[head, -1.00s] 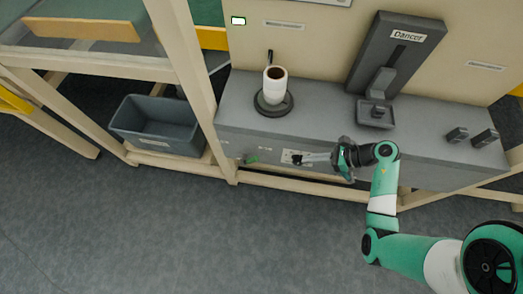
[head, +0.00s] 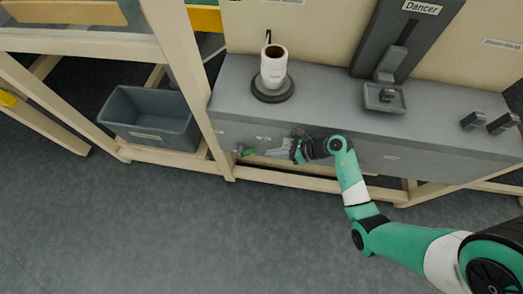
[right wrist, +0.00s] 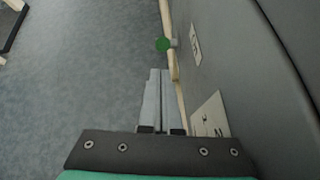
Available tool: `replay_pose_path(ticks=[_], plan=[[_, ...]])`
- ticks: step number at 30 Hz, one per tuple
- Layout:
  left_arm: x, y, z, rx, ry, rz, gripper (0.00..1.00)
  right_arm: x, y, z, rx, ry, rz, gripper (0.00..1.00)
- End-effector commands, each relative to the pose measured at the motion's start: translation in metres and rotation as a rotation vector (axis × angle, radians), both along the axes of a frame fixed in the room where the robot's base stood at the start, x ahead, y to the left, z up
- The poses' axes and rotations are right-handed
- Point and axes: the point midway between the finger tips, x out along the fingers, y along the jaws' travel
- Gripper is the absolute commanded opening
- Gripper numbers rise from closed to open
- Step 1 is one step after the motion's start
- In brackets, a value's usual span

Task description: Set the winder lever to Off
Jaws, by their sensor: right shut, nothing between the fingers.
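My right gripper (head: 269,152) is shut and empty, alongside the front face of the grey machine bench (head: 425,138). Its fingers point left, towards a green knob (head: 246,151) on that face, and stop short of it. In the right wrist view the shut fingers (right wrist: 160,73) lie beside the bench front, with the green knob (right wrist: 163,45) ahead of the tips. A white marked plate (right wrist: 209,117) sits right of the fingers, partly hidden by my gripper. I cannot make out the winder lever or its setting now. My left gripper is not in view.
A wadding roll (head: 273,70) stands on a round dark base on the bench. A post marked Dancer (head: 408,35) rises right of it. A wooden frame leg (head: 186,75) and a grey bin (head: 150,118) stand left. The floor in front is clear.

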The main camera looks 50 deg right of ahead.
Motion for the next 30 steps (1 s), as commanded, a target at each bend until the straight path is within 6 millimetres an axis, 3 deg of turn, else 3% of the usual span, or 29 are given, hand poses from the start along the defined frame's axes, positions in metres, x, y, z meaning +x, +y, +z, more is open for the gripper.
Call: replay_pose_path(ticks=[1,3,10,23,30], plan=[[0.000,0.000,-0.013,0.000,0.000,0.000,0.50,0.008,0.004,-0.013,-0.001,0.000,0.006,0.00],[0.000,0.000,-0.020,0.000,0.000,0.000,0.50,0.017,0.009,-0.019,0.000,-0.001,0.004,0.00],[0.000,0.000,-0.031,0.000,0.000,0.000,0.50,0.036,0.017,-0.031,0.000,-0.001,0.000,0.00],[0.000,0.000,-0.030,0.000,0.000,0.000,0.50,0.037,0.018,-0.030,0.001,0.000,-0.001,0.00],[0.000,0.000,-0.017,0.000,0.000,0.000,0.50,0.027,0.014,-0.024,0.001,0.001,-0.012,0.00]])
